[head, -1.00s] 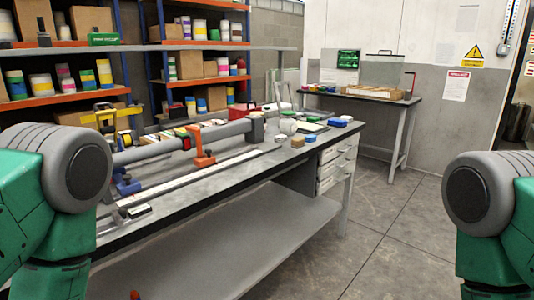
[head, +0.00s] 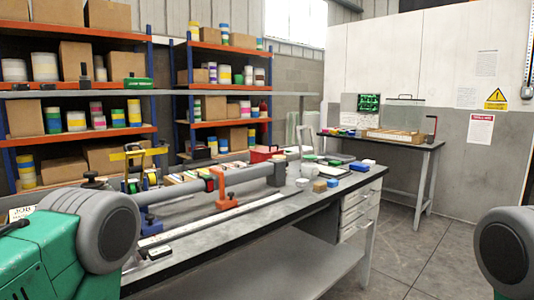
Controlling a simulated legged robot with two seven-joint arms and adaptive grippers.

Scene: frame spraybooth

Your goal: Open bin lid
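I cannot make out any bin with a lid in the head view. Neither of my grippers is in view. Only green and grey upper parts of my own arms show, at the lower left and the lower right edge. I cannot see where the grippers are or whether they hold anything.
A long workbench (head: 235,226) with a grey pipe (head: 255,173) and an orange clamp (head: 222,192) stands ahead. Drawers (head: 357,212) are at its right end. Shelves with boxes and tubs (head: 77,119) stand behind. A side table (head: 383,142) is at the back right. Floor at right is clear.

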